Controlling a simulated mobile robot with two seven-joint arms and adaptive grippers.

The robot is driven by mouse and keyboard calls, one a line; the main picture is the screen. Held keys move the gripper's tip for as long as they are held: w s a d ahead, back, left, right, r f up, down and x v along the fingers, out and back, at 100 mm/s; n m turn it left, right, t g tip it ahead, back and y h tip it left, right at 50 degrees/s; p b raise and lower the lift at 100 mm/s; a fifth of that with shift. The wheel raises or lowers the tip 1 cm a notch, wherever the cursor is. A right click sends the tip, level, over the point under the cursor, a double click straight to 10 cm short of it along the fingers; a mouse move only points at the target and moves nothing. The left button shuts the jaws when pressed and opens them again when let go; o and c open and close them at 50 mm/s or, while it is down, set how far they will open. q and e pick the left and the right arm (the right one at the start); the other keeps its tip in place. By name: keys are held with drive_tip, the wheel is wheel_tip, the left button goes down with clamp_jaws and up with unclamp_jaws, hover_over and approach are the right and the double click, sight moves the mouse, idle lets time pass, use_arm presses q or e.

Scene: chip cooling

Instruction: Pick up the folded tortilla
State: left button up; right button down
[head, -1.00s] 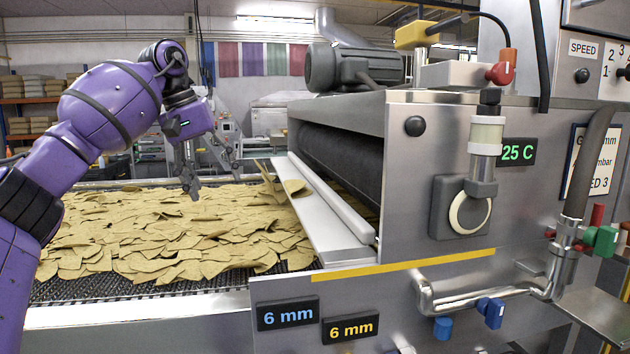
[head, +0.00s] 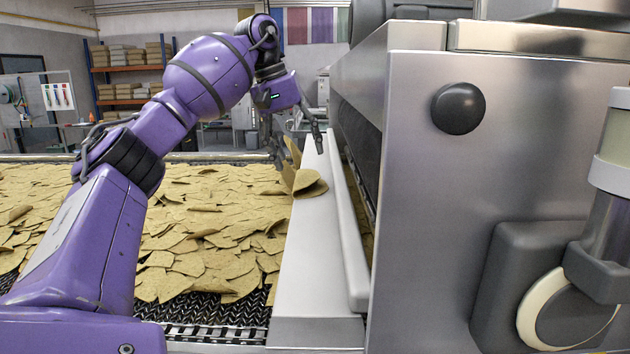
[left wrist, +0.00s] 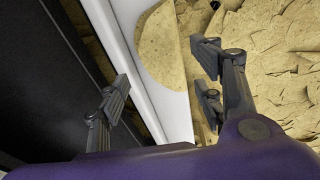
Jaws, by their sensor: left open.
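The folded tortilla (head: 309,184) rests on the pale ledge at the machine's mouth, beside the belt. In the left wrist view it is a tan half-round piece (left wrist: 163,45) with its straight edge toward the belt. My left gripper (head: 298,153) is open and empty, just beyond and above it in the head view. In the left wrist view the open fingers (left wrist: 165,78) stand either side of the tortilla's line, one over the dark machine side and one over the belt side. No contact with the tortilla shows. My right gripper is not in view.
Loose tortilla pieces (head: 200,225) cover the dark mesh belt (head: 215,315). The pale ledge (head: 305,285) runs along the steel machine housing (head: 440,200), which stands close on the right. A raised pale bar (head: 347,240) edges the ledge.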

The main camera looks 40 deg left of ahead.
sight(307, 177)
use_arm(q)
drive_tip(key=shift+s+f, duration=0.1)
drive_tip(key=shift+f, duration=0.45)
drive_tip(key=shift+d+f, duration=0.1)
drive_tip(key=shift+f, duration=0.25)
drive_tip(key=x, duration=0.1)
drive_tip(key=p+x, duration=0.1)
drive_tip(key=x, duration=0.1)
drive_tip(key=shift+w+f, duration=0.2)
drive_tip(key=shift+w, duration=0.15)
drive_tip(key=shift+d+f, duration=0.1)
drive_tip(key=shift+f, duration=0.35)
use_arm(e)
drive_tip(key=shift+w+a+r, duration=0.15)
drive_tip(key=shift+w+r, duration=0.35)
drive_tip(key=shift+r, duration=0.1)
use_arm(q)
drive_tip(key=shift+w, duration=0.1)
drive_tip(key=c, duration=0.6)
drive_tip(key=shift+c, duration=0.3)
drive_tip(key=shift+r, duration=0.15)
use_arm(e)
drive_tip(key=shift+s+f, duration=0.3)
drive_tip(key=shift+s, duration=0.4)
